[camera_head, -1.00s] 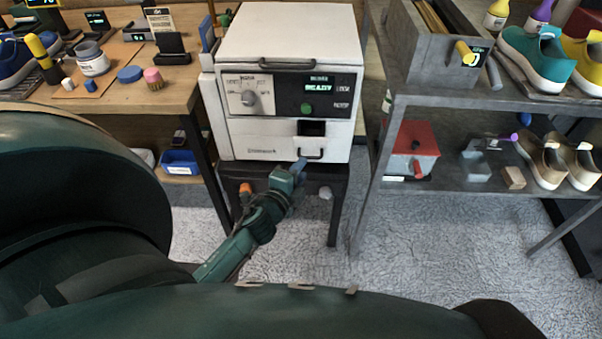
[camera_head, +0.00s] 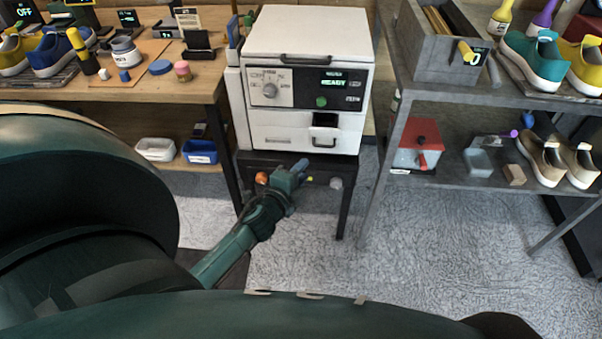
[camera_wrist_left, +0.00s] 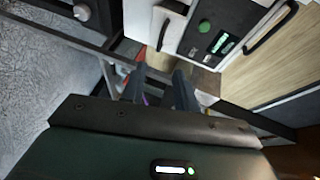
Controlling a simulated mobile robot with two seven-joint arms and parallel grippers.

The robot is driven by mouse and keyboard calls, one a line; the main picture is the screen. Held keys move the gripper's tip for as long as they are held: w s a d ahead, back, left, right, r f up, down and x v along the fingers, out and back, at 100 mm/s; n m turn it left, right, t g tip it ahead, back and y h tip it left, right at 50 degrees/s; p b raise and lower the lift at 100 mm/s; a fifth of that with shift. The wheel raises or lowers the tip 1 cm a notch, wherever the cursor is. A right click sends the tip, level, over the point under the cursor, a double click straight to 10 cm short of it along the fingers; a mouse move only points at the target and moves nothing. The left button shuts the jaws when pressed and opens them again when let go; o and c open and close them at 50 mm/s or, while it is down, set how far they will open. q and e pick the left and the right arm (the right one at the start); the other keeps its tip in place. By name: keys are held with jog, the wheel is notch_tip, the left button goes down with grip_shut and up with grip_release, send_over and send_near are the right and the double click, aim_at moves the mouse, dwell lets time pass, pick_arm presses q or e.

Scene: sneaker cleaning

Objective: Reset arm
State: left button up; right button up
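My left gripper (camera_head: 300,168) is in front of the black stand, below and apart from the white machine (camera_head: 308,35). In the left wrist view, the two dark fingers of the left gripper (camera_wrist_left: 160,90) stand apart with no object visibly held between them. The machine's display reads READY, and its lower front has a dark slot and a handle (camera_head: 325,142). My right gripper is not in view.
The black stand (camera_head: 343,215) supports the machine. A wooden bench (camera_head: 125,95) with shoes and small items is on the left. A grey shelf (camera_head: 440,180) with shoes, a red-and-white box (camera_head: 415,155) and a crate (camera_head: 440,45) is on the right. Floor in front is clear.

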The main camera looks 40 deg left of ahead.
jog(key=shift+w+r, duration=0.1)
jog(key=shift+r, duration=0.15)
